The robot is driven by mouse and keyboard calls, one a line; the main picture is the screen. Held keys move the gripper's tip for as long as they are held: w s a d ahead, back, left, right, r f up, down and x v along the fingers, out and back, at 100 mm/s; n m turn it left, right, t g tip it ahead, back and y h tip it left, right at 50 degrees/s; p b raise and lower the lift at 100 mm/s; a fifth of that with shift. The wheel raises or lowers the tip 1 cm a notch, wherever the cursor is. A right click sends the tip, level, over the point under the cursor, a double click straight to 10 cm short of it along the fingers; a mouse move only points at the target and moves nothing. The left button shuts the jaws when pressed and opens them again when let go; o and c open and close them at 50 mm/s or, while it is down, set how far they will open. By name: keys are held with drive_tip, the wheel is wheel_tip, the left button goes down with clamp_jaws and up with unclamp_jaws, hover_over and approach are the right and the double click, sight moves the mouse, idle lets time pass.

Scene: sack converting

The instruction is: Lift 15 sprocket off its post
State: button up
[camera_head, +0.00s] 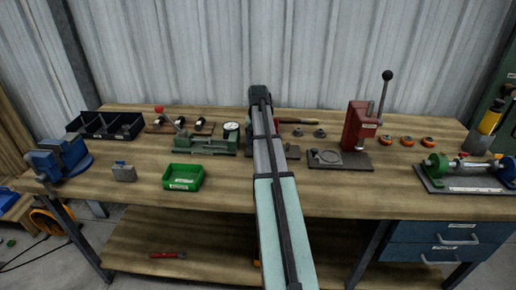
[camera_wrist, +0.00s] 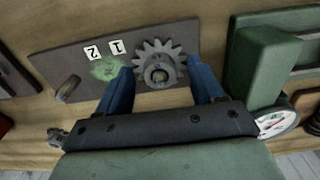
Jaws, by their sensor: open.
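In the wrist view, a dark grey toothed sprocket (camera_wrist: 146,52) sits around a short post (camera_wrist: 159,76) on a dark plate (camera_wrist: 60,61). White labels marked 1 (camera_wrist: 117,47) and 2 (camera_wrist: 93,54) lie beside it. My gripper (camera_wrist: 160,66) is open, with one blue finger on each side of the sprocket. I cannot tell whether the fingers touch it. A second post or peg (camera_wrist: 68,88) stands bare on the plate's left part. In the head view my arm hides the gripper and this sprocket.
In the wrist view, a green fixture (camera_wrist: 262,60) with a dial gauge (camera_wrist: 277,122) stands close right of my gripper. The head view shows two small dark parts (camera_head: 320,133), a red press (camera_head: 360,126) and a green bin (camera_head: 183,178) on the bench. The front middle is mostly clear.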

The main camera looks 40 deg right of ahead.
drive_tip(key=shift+c, duration=0.3)
clamp_jaws()
drive_tip(key=shift+r, duration=0.15)
